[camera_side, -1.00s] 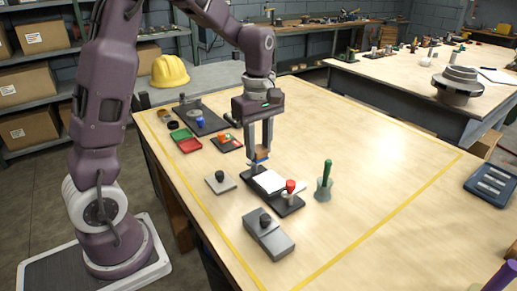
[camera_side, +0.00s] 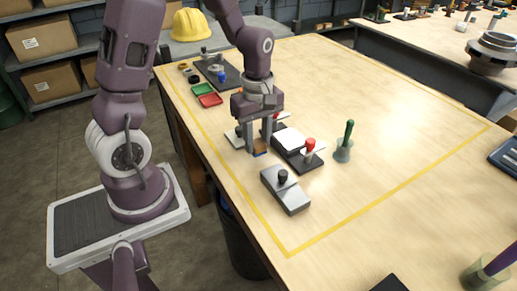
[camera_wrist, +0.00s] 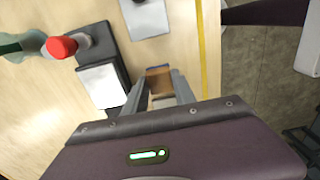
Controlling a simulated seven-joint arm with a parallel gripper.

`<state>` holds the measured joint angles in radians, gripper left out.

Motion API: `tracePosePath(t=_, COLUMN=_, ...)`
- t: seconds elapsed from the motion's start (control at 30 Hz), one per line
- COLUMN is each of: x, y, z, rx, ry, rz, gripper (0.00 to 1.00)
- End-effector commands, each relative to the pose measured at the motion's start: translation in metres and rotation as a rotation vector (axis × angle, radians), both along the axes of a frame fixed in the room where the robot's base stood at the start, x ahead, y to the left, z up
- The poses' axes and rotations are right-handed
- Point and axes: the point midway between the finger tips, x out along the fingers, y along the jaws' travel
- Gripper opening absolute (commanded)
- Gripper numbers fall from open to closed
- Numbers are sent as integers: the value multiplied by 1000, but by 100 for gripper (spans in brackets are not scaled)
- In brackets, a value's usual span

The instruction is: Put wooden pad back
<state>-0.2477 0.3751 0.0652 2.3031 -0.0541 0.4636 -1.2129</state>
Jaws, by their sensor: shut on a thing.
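The wooden pad (camera_side: 261,146) is a small brown block held between the two fingers of my gripper (camera_side: 260,143). A blue edge shows under it in the side view. In the wrist view the pad (camera_wrist: 158,80) sits between the fingertips of my gripper (camera_wrist: 160,88). The dark fixture (camera_side: 308,165) with a white block (camera_side: 289,140) and a red-knobbed clamp (camera_side: 310,146) stands just right of my gripper. The pad is left of the fixture, over or on the bare table; I cannot tell whether it touches.
A grey block with a black knob (camera_side: 287,192) stands in front of the fixture. A light plate (camera_side: 233,138) lies partly hidden behind my gripper. A green-handled tool in a holder (camera_side: 345,142) stands to the right. Green (camera_side: 205,89) and red (camera_side: 210,100) trays lie farther back.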

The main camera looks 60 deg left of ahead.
Motion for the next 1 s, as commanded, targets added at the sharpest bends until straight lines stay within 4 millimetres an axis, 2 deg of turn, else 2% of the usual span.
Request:
tracePosePath(t=0.1, x=-1, y=0, z=-23, rx=-2, ry=7, rz=1, gripper=0)
tracePosePath(t=0.17, x=-1, y=0, z=-28, rx=-1, ry=4, rz=1, gripper=0)
tracePosePath(t=0.5, x=0, y=0, z=-32, rx=-1, ry=2, rz=1, gripper=0)
tracePosePath(t=0.53, x=0, y=0, z=-32, rx=-1, ry=2, rz=1, gripper=38)
tracePosePath(t=0.6, x=0, y=0, z=-32, rx=-1, ry=1, rz=1, gripper=51)
tracePosePath(t=0.9, x=0, y=0, z=-31, rx=0, ry=1, rz=1, gripper=54)
tracePosePath(t=1.0, x=1, y=1, z=-21, rx=2, ry=-3, rz=0, gripper=54)
